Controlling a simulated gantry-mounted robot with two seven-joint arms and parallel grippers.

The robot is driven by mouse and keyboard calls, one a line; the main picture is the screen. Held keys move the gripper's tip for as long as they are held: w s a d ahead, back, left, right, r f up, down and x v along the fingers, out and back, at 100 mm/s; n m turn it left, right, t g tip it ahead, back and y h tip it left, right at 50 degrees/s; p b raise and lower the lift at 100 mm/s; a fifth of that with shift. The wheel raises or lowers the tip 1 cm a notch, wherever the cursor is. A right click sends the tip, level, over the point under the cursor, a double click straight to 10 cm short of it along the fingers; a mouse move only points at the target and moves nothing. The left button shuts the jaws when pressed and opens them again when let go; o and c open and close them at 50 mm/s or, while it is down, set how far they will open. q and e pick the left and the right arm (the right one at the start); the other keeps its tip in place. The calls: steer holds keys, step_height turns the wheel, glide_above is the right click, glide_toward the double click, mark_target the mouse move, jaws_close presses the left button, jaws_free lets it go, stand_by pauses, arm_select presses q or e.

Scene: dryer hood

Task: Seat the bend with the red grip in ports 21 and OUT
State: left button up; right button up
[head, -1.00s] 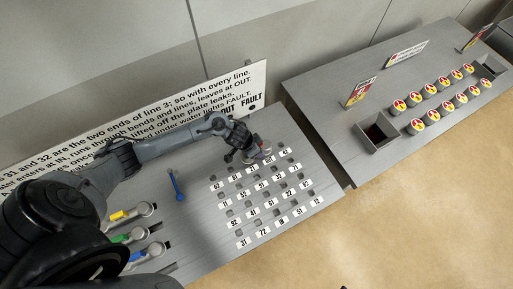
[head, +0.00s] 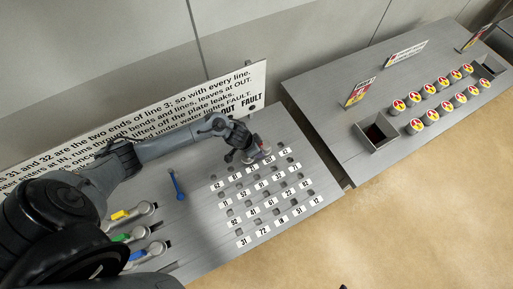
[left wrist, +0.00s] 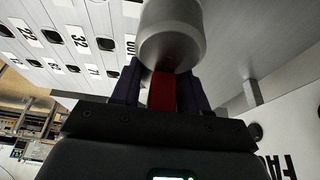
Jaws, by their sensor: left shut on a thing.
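The bend with the red grip is a thick grey metal pipe piece; its grey body (left wrist: 172,35) fills the top middle of the left wrist view, with its red grip (left wrist: 162,92) between the fingers. My left gripper (left wrist: 160,88) is shut on that red grip. In the head view the left gripper (head: 246,154) holds the bend (head: 264,150) at the far edge of the port grid. The OUT label (left wrist: 131,45) shows beside the bend in the left wrist view. I cannot make out port 21, nor whether the bend's ends touch the plate.
The plate (head: 290,135) has several labelled square ports. Bends with yellow (head: 120,215), green (head: 122,238) and blue (head: 138,255) grips lie front left, near a blue tool (head: 176,184). A sign (head: 200,105) stands behind. A right bench holds capped cylinders and bins (head: 378,137).

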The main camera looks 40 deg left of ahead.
arm_select(q)
steer(key=shift+f+b, duration=0.8)
steer(key=shift+f, duration=0.4)
steer(key=o, duration=1.4)
steer(key=shift+c, duration=0.2)
steer(key=p+v, duration=0.2)
steer(key=v, duration=0.8)
steer(key=shift+s+a+r, duration=0.1)
steer(key=shift+s+r, duration=0.05)
steer(key=shift+r, duration=0.2)
step_height(320, 180, up, 8)
steer(key=p, duration=0.9)
steer(key=shift+p, duration=0.4)
